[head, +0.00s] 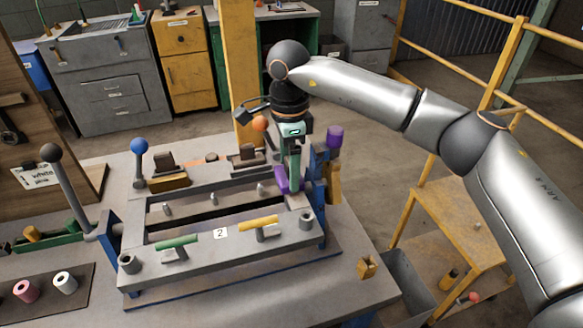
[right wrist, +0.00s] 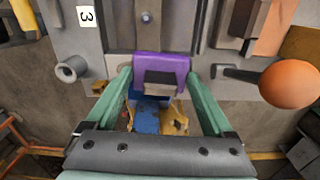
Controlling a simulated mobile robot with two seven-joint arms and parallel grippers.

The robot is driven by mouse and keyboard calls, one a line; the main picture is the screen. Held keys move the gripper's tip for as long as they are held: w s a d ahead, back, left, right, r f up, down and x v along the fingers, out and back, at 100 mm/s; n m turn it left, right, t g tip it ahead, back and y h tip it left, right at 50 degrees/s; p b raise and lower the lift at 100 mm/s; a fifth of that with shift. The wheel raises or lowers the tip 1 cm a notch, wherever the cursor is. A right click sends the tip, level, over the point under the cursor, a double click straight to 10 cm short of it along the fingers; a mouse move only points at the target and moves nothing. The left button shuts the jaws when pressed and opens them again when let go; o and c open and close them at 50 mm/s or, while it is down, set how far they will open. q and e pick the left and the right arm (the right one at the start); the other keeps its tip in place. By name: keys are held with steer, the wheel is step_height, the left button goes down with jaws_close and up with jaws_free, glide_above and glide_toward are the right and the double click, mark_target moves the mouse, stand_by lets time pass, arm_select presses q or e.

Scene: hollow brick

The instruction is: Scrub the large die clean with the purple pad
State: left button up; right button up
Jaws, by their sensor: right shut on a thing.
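The large die appears to be the grey rectangular metal frame (head: 185,252) on the table, with a long dark slot and several small upright pegs. The purple pad (head: 282,180) is at the frame's right end. In the right wrist view the pad (right wrist: 160,66) sits between the green fingers, next to grey metal. My right gripper (head: 290,178) points down there, shut on the pad. I cannot tell whether the pad touches the die. The fingers hide part of that end. My left gripper is not in view.
A blue-ball lever (head: 139,146), a black-ball lever (head: 50,152) and an orange ball (head: 259,123) stand around the frame. Green (head: 177,241) and yellow (head: 259,222) handles lie on its front. Pink (head: 25,291) and white cylinders sit front left. The table's front right is mostly clear.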

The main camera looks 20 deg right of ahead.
mark_target(299, 203)
steer(key=shift+w+a+p, duration=0.1)
steer(key=shift+w+p, duration=0.25)
steer(key=shift+w, duration=0.65)
steer(key=shift+w+f, duration=0.2)
steer(key=shift+w, duration=0.15)
steer(key=shift+s, duration=0.9)
steer(key=shift+s+r+b, duration=0.15)
steer(key=shift+s+b, duration=0.25)
steer(key=shift+s, duration=1.65)
steer(key=shift+s+d+b, duration=0.2)
steer(key=shift+s+b, duration=0.25)
steer(key=shift+s, duration=0.95)
